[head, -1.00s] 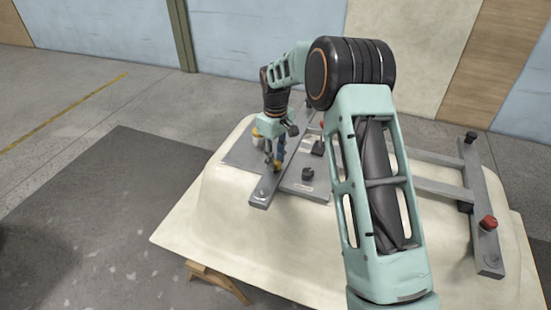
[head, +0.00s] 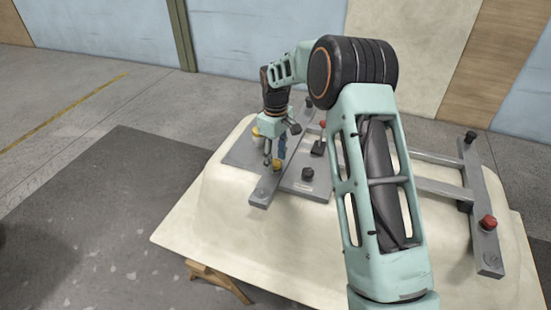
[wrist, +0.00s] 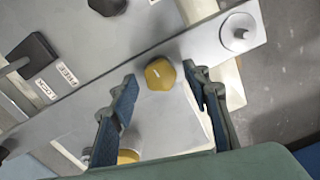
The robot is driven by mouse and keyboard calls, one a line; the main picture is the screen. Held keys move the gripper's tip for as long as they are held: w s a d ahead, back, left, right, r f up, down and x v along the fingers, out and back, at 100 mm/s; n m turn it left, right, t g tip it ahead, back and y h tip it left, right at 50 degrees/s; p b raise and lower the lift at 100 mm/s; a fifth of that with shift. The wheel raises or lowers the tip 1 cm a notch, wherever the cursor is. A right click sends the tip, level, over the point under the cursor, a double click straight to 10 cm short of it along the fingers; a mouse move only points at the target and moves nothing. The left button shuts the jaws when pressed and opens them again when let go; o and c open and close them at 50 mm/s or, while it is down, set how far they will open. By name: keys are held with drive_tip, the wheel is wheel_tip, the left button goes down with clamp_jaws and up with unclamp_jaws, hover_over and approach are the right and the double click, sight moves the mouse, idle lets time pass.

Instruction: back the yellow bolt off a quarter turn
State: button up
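The yellow bolt (head: 277,166) has a faceted head and sits on a grey metal bar (head: 259,201) near the bar's front end. In the wrist view the yellow bolt (wrist: 160,74) shows whole between and just beyond my fingertips. My gripper (head: 274,158) points down over it. In the wrist view my gripper (wrist: 164,80) is open, with one blue-padded finger on each side of the bolt and a gap to both. How high the fingertips are above the bolt is hard to tell.
A second yellow part (wrist: 128,157) lies near my left finger's base. A black lever (wrist: 32,58) with small labels is beside the bar. Red knobs (head: 488,221) and black knobs (head: 307,174) stand on the frame over the cream tub shell (head: 215,225).

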sight(275, 162)
wheel_tip(275, 162, up, 12)
idle(0.7)
